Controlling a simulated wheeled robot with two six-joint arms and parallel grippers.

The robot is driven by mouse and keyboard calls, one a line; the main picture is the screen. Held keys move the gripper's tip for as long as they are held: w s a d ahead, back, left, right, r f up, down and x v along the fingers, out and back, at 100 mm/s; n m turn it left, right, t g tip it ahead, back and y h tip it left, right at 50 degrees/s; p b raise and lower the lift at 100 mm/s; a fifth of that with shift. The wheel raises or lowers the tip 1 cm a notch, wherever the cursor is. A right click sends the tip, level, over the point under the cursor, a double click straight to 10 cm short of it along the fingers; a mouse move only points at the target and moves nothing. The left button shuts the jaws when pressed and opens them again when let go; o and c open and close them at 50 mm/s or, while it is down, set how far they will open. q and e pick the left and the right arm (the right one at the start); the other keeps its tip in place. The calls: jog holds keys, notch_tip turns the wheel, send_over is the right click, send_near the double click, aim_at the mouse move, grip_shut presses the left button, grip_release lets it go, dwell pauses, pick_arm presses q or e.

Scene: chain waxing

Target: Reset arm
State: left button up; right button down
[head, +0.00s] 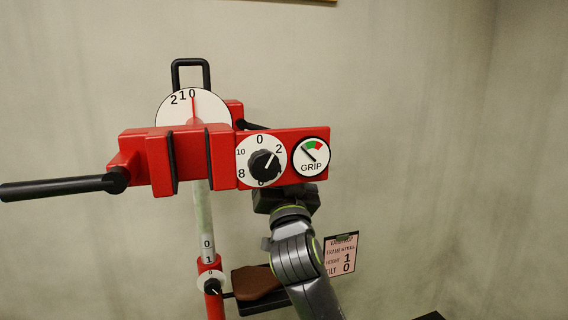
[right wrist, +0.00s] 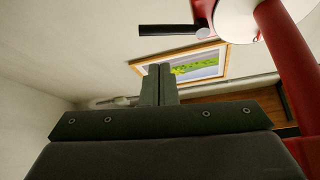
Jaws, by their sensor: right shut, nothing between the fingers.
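A red stand clamp (head: 190,155) faces me in the head view, with a long black lever (head: 60,188) at its left. It carries a white numbered knob dial (head: 262,161), its pointer near 2, and a GRIP gauge (head: 311,154), its needle pointing up-left. A white tilt dial (head: 180,105) sits on top, its red needle near 0. My right arm reaches up to just under the clamp's right part, and its fingertips are hidden there. In the right wrist view my right gripper (right wrist: 158,80) is shut and empty, with a red post (right wrist: 290,65) on the right.
A pale post (head: 204,220) runs down from the clamp to a lower red collar with a small dial (head: 211,284). A brown saddle-like thing (head: 256,283) lies beside it. A card (head: 341,255) hangs on the right. A framed picture (right wrist: 195,65) shows in the wrist view.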

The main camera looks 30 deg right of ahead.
pick_arm(q)
jog(key=shift+w+d, duration=0.35)
jog(key=shift+w, duration=0.1)
